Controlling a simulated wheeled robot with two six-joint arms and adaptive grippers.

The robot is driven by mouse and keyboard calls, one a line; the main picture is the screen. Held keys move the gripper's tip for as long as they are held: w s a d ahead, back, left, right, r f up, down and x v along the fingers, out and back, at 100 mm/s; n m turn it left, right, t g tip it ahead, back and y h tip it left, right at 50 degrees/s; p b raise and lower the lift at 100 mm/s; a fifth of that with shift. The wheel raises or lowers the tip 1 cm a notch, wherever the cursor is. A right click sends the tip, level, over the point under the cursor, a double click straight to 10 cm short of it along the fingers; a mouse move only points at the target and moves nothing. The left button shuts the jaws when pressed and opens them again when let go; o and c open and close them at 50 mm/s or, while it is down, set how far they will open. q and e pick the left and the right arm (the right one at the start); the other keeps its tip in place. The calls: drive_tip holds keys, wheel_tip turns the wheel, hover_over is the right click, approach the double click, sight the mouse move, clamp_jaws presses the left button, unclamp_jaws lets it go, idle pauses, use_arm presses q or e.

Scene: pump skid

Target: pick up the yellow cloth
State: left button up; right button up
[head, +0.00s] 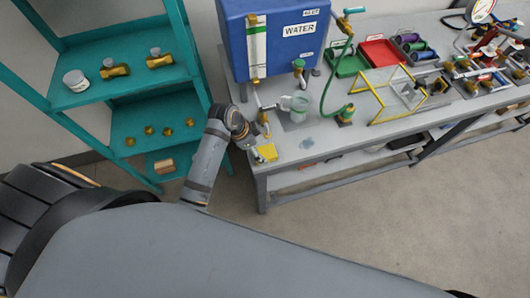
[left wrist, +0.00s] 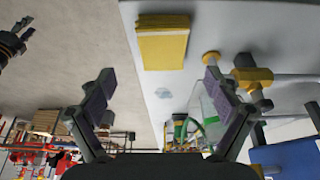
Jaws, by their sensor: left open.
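The yellow cloth (head: 266,152) lies folded on the near left corner of the grey bench, below the blue water tank. In the left wrist view the cloth (left wrist: 162,45) is a flat yellow block at top centre, close to the bench edge. My left gripper (head: 252,143) is beside the cloth, on its left. In the left wrist view my left gripper (left wrist: 158,84) has its two purple-padded fingers wide apart with nothing between them; the cloth shows beyond the fingertips. A dark gripper-like part (left wrist: 14,40) at the upper left looks like my right gripper; its jaws are unclear.
The blue water tank (head: 277,40) stands behind the cloth, with brass fittings and a green hose (head: 327,80) nearby. A clear jug (head: 297,108) is on the bench (head: 300,150) just right of it. A teal shelf (head: 125,69) is left. Floor in front is clear.

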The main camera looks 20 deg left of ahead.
sight(265, 152)
use_arm(q)
drive_tip(key=shift+w+f+p, duration=0.15)
drive_tip(key=shift+f+p, duration=0.2)
drive_tip(key=shift+f, duration=0.05)
drive_tip(key=p+x, duration=0.1)
drive_tip(key=x, duration=0.2)
drive_tip(key=shift+w+f, duration=0.15)
drive_tip(key=shift+f, duration=0.25)
drive_tip(key=shift+w+d+f, duration=0.1)
drive_tip(key=shift+d+f, duration=0.05)
drive_tip(key=shift+f, duration=0.15)
drive_tip(key=c, duration=1.2)
drive_tip(key=shift+r, duration=0.15)
drive_tip(key=shift+c, duration=0.2)
